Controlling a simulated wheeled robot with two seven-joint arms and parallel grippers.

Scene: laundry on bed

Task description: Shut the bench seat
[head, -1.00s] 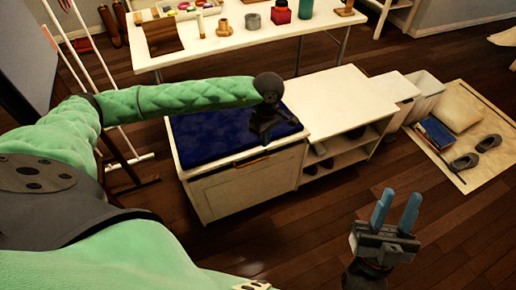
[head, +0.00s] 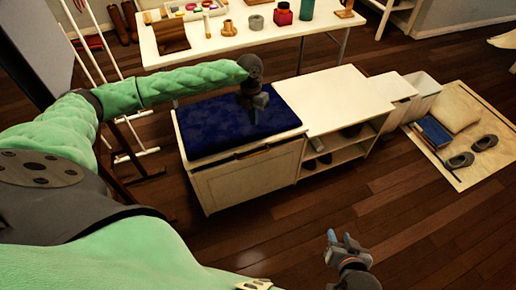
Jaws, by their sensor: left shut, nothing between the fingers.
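The bench seat is a dark blue cushion (head: 215,125) on the left part of a white bench (head: 325,100). It lies flat or nearly flat over the bench's box front (head: 245,180). A thin dark line and a tan strip (head: 252,153) show along its front edge; I cannot tell whether a small gap remains there. My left gripper (head: 257,112) points down at the cushion's right part, fingers together and empty; whether it touches is unclear. My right gripper (head: 341,240) is out over the floor in front of the bench, its blue fingers apart and empty.
Shoes sit in the bench's open shelves (head: 325,158). White bins (head: 415,95) stand to its right, then a mat (head: 470,125) with a pillow, book and slippers. A white table (head: 235,45) with several items is behind. Floor in front is clear.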

